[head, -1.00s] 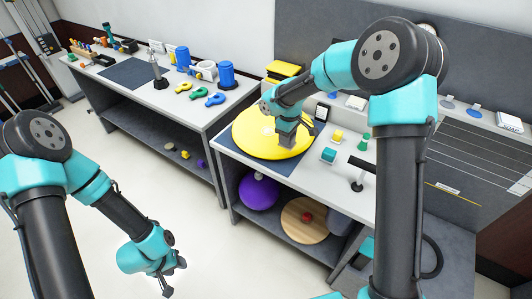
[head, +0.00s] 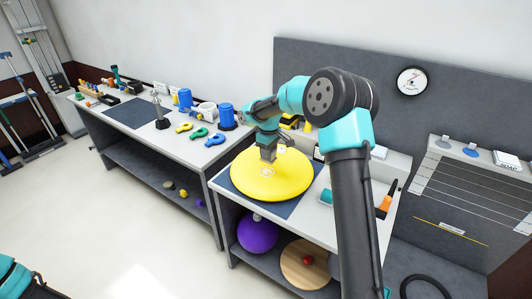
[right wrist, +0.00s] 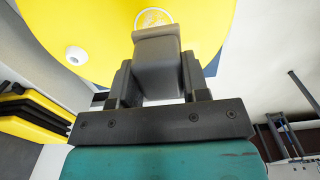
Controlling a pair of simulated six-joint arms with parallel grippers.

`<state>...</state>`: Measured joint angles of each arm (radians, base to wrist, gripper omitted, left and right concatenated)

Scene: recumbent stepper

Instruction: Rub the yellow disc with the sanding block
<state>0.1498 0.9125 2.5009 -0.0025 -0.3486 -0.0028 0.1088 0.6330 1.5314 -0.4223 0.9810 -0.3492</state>
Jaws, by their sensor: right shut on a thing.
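The yellow disc (head: 290,184) lies on a dark mat on the near bench, with a pale ring mark near its middle. It also fills the top of the right wrist view (right wrist: 100,28). My right gripper (head: 267,150) is over the disc, left of its middle toward the far side. In the right wrist view, my right gripper (right wrist: 155,88) is shut on a grey sanding block (right wrist: 157,68). The block hangs over the disc by the pale ring; I cannot tell whether it touches. Only part of my left arm shows at the lower left; its gripper is out of view.
A purple ball (head: 257,233) and a wooden disc (head: 303,262) are on the lower shelf.

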